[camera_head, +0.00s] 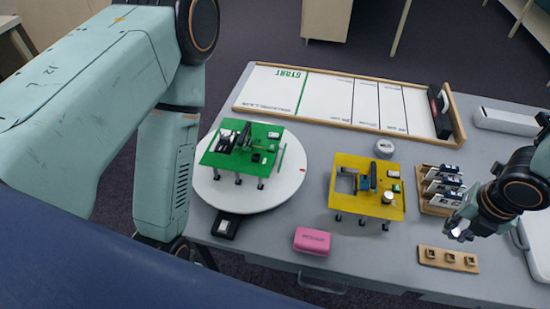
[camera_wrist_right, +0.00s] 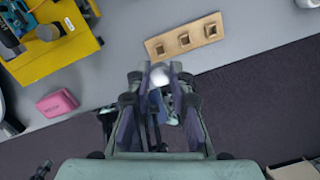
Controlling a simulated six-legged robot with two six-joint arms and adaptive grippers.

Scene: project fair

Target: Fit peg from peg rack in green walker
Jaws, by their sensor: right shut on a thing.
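The green walker (camera_head: 212,158), a green plate on short dark legs with parts on top, stands on a white round turntable (camera_head: 290,190) at the left of the table. The peg rack (camera_head: 447,260) is a small wooden strip with square sockets near the front right; in the right wrist view the rack (camera_wrist_right: 184,40) lies just beyond my gripper and its sockets look empty. My right gripper (camera_head: 458,234) is above and behind the rack in the head view. It is shut on a peg, whose white round end (camera_wrist_right: 160,76) shows between the fingers (camera_wrist_right: 160,72). My left gripper is out of view.
A yellow walker (camera_head: 345,204) stands mid-table, with a pink box (camera_head: 312,241) at its front left. A wooden holder (camera_head: 434,210) with several dark-and-white pieces is beside my right gripper. A framed white track board (camera_head: 330,100) lies at the back.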

